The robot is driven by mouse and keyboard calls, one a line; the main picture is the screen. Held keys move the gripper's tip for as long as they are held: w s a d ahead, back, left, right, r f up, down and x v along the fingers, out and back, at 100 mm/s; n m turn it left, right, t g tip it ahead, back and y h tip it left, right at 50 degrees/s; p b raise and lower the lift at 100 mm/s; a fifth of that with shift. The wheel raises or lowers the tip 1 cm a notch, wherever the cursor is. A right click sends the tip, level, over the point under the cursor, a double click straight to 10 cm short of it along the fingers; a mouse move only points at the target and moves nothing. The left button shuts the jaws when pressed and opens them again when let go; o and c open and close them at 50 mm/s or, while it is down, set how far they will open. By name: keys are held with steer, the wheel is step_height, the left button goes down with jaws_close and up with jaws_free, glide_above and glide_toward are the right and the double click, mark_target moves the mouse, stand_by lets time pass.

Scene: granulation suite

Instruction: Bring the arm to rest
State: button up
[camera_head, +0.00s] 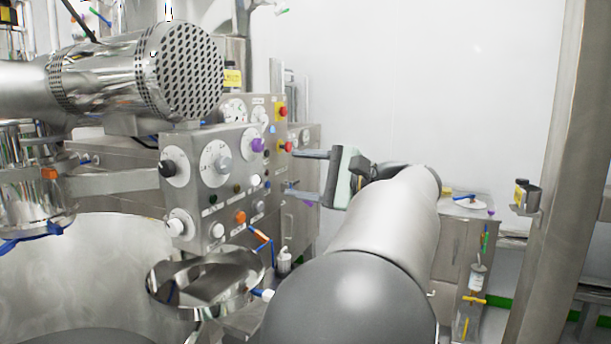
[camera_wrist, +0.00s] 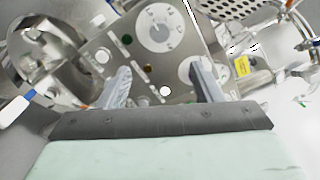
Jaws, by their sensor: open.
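My gripper (camera_head: 296,171) is at the end of my outstretched arm in the head view, beside the right end of the control panel (camera_head: 222,180). Its two fingers are apart and point left towards the panel, with nothing seen between them. In the wrist view my gripper (camera_wrist: 160,78) also shows its two grey fingers spread, with the panel's dials and lamps beyond them. I cannot tell exactly how far the fingertips are from the panel. My arm hides part of the floor and the lower right of the machine.
A perforated steel cylinder (camera_head: 180,72) juts out above the panel. A steel ring-shaped chute (camera_head: 205,285) sits below it, left of my arm. A steel cabinet (camera_head: 462,240) stands behind my arm at right, near a steel post (camera_head: 556,170). The white wall behind leaves open space above my arm.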

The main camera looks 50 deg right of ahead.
steer(key=shift+s, duration=0.3)
stand_by(0.4)
